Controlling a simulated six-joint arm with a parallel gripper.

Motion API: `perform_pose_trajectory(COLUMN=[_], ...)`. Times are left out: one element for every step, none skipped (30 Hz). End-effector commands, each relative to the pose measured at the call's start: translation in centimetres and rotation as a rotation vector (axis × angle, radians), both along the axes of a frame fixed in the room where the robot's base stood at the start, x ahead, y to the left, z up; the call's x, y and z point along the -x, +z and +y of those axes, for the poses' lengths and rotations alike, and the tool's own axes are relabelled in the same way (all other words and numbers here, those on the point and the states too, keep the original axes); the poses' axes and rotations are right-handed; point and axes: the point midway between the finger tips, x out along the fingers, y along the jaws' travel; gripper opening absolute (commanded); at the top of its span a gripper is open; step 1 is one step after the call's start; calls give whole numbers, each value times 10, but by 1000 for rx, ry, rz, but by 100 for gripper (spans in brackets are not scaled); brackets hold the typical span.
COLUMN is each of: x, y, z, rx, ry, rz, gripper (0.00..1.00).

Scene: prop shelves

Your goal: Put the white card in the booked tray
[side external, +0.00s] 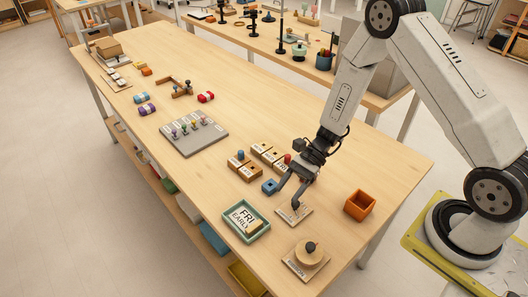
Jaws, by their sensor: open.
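A teal-rimmed tray (229,228) at the front of the table holds a white card (244,214) printed "FRI" and "EARLY", with a small tan piece on it. I cannot tell whether this is the task's white card, and no label reading "booked" is legible. My gripper (287,199) is open and points down just right of the tray. Its fingertips are over or beside a flat pale plate (301,217) with small print. I see nothing held between them. Whether they touch the plate is unclear.
An orange open box (360,204) is to the right. A round wooden piece with a black knob (308,252) is in front. A grey pegged board (194,137) lies left.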

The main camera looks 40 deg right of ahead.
Motion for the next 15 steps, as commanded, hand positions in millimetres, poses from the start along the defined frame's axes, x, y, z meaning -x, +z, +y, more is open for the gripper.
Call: perform_pose_trajectory(x=[4, 8, 12, 16, 19, 24, 28, 32, 36, 39, 42, 46, 49, 51, 54], y=[6, 9, 13, 16, 19, 23, 26, 29, 33, 36, 39, 44, 46, 49, 54], z=[0, -1, -3, -4, -6, -8, -10, -12, -15, -18, -20, -24, -27, -30, -34], rx=[33, 55, 89, 114, 141, 178, 206, 234, 272, 300, 327, 364, 392, 419, 455], ry=[40, 68, 106, 138, 170, 215, 248, 281, 325, 358, 391, 435, 468, 500, 544], rz=[-23, -38, -59, -75, -94, -120, -141, -163, -192, -216, -238, -270, -294, -320, -355], gripper=[57, 57, 57, 57, 57, 57, 57, 57, 57, 57, 57, 57, 57, 57, 57])
